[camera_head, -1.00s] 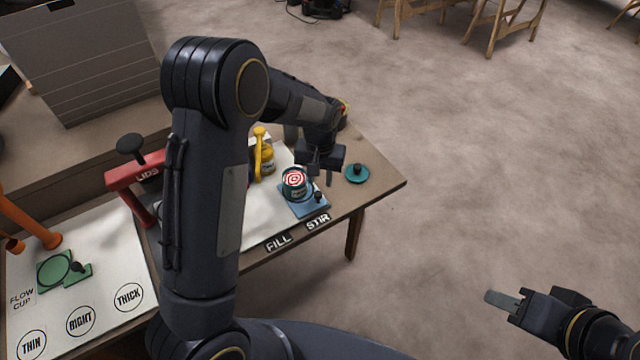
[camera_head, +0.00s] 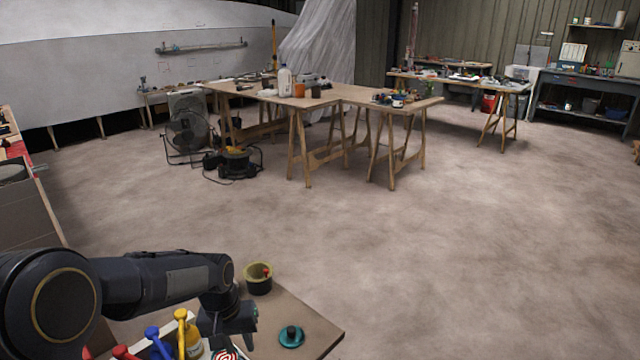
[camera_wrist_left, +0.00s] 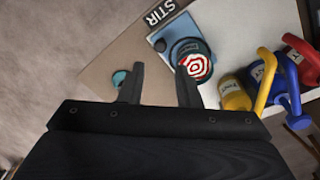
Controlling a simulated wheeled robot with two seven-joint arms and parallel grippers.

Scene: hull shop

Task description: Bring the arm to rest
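My left gripper (camera_head: 240,326) hangs over the bench at the lower left of the head view. In the left wrist view its two fingers (camera_wrist_left: 161,80) are apart, with bare bench between them and nothing held. A can with a red and white target top (camera_wrist_left: 196,66) is just beyond the right finger in that view, beside the STIR label. Only the top of the can (camera_head: 226,355) shows at the bottom edge of the head view. My right gripper is out of view.
A teal lid (camera_head: 291,336) lies near the bench corner, and a dark pot with a yellowish rim (camera_head: 258,278) stands at the bench's far edge. Yellow (camera_wrist_left: 236,96), blue (camera_wrist_left: 278,90) and red handled containers are close to the gripper. Open floor (camera_head: 430,260) lies beyond the bench.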

